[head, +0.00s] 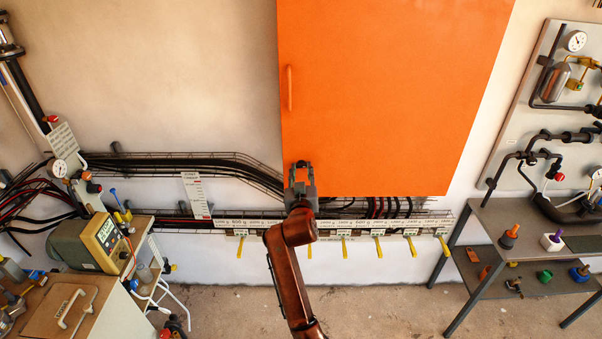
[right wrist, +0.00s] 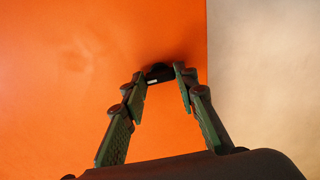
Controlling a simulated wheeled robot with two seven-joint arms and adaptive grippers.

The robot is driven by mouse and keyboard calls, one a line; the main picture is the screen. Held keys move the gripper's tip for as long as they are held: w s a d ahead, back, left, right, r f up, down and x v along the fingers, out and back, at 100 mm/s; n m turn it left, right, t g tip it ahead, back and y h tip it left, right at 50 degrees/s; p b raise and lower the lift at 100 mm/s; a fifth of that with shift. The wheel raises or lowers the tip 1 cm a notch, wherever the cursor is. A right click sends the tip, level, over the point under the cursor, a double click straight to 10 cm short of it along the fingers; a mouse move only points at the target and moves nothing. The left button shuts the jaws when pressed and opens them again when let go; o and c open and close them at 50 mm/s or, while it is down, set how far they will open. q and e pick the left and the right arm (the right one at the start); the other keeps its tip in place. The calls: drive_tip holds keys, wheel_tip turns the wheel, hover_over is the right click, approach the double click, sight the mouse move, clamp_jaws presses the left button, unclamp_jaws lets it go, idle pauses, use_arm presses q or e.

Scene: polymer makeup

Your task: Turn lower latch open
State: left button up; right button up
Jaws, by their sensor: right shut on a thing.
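A large orange cabinet door (head: 390,90) hangs on the wall and looks closed. Its orange handle (head: 289,88) is on the left side. My right gripper (head: 300,166) is at the door's lower left corner. In the right wrist view its fingertips (right wrist: 160,74) are at a small dark latch (right wrist: 158,71) near the door's edge, one finger on each side. The gripper is shut on this latch. The latch's turn angle is hard to tell. In the head view the gripper mostly hides the latch. My left gripper is not in view.
Below the door runs a cable tray (head: 240,168) with a row of yellow levers (head: 343,247) under it. A grey table (head: 520,228) stands at the right, a bench with a machine (head: 90,243) at the left. The floor between is clear.

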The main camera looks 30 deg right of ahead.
sight(301, 138)
drive_tip(key=shift+m, duration=0.7)
drive_tip(key=o, duration=1.2)
drive_tip(key=shift+c, duration=0.2)
wheel_tip(301, 138, up, 10)
